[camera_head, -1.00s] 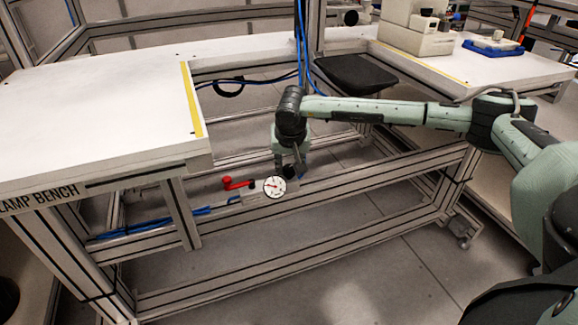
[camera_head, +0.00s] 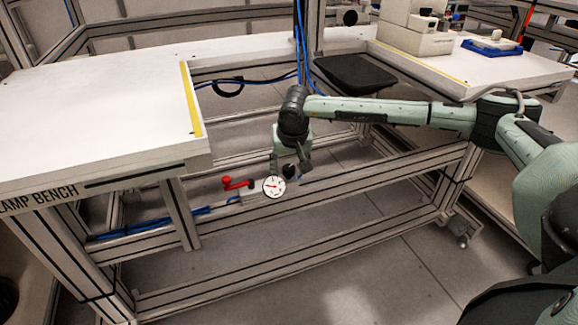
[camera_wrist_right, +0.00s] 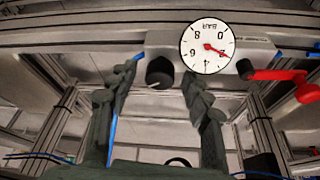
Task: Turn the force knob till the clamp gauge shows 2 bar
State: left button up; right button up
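The clamp gauge (camera_head: 274,187) is a round white dial on the bench's lower rail. In the right wrist view, the gauge (camera_wrist_right: 207,48) appears upside down, with its red needle near the 2; the exact reading is hard to tell. The black force knob (camera_wrist_right: 160,72) with a pale pointer line is beside it on a grey block (camera_wrist_right: 255,55). My right gripper (camera_wrist_right: 163,72) is open, its fingers on either side of the knob with gaps visible. In the head view, my right gripper (camera_head: 284,166) is just above the gauge. My left gripper is out of view.
A red lever (camera_head: 237,183) sits beside the gauge, close to the right gripper. Blue hoses (camera_head: 170,222) run along the rail. The white clamp bench top (camera_head: 90,100) is clear. A dark stool seat (camera_head: 355,73) stands behind my right arm.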

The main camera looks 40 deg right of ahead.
jog(key=v, duration=1.2)
jog(key=shift+f, duration=0.1)
